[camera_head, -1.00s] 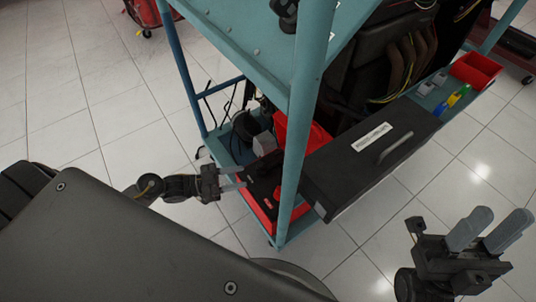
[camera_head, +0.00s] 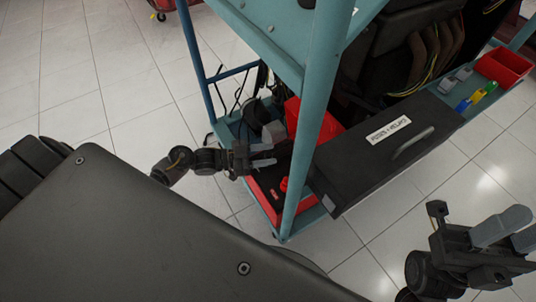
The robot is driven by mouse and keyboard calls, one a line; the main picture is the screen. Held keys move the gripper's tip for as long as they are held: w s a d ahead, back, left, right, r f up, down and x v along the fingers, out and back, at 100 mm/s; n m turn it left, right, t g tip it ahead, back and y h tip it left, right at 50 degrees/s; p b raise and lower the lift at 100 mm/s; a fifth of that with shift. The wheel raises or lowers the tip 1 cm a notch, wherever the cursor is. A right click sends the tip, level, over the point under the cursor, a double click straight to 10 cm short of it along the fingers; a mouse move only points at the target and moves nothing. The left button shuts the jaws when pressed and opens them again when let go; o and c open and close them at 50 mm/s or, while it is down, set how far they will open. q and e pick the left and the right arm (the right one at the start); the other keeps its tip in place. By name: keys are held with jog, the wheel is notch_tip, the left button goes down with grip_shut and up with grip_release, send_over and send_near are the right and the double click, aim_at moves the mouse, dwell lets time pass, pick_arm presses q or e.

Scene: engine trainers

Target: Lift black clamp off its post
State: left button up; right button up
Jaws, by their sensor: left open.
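My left gripper (camera_head: 263,155) reaches in from the left on the cart's lower shelf, with its two grey fingers apart. It is above the back left part of a black battery-like box (camera_head: 266,183) with red markings. A small red piece (camera_head: 284,184) stands on that box, right of and below the fingers. I cannot make out the black clamp or its post; the gripper and the dark surroundings may hide them. My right gripper (camera_head: 508,232) is at the lower right over the floor, open and empty, partly cut off by the frame edge.
A blue-green cart post (camera_head: 310,120) stands just right of the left gripper. A black drawer box (camera_head: 385,150) with a label and handle lies right of it. A red bin (camera_head: 504,67) sits at the far right. Black cables (camera_head: 240,95) hang behind the gripper.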

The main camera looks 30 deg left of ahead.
pick_arm(q)
jog(key=shift+w+d, duration=0.25)
jog(key=shift+d, duration=0.1)
grip_shut()
